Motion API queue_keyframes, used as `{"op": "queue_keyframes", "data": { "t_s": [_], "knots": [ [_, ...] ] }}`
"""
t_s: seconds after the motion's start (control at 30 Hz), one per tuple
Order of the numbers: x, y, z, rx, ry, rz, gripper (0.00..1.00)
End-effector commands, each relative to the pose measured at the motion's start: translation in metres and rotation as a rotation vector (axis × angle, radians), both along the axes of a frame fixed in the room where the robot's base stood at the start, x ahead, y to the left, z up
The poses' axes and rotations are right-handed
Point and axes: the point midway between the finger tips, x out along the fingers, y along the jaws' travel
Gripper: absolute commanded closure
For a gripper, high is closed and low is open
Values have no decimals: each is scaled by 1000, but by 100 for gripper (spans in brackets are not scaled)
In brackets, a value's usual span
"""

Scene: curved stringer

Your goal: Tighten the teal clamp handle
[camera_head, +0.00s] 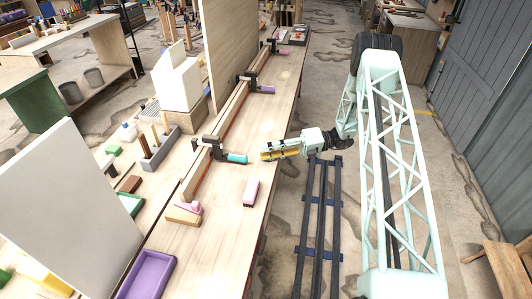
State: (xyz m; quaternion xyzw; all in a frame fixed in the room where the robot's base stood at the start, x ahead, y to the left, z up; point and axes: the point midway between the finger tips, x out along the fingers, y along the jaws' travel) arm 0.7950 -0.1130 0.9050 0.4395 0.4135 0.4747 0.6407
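The teal clamp handle (237,158) points right from a black clamp (212,146). That clamp sits on the long curved wooden stringer (200,172) on the workbench. My gripper (264,156), with yellowish fingers, is just to the right of the handle, pointing left toward its end. A small gap seems to lie between them. The fingers are too small to show whether they are open or shut.
Two more black clamps stand farther along the stringer, one with a purple handle (265,90). The bench top (222,225) is mostly clear around my gripper.

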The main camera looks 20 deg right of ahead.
Motion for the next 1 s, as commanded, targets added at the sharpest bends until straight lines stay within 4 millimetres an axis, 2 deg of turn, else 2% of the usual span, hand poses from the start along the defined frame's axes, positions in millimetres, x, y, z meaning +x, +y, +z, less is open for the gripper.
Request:
{"op": "queue_keyframes", "data": {
  "t_s": [0.6, 1.0],
  "knots": [
    [-19, -28, 0, 0, 0, -1, 70],
    [-20, -30, 0, 0, 0, 0, 70]
  ]
}}
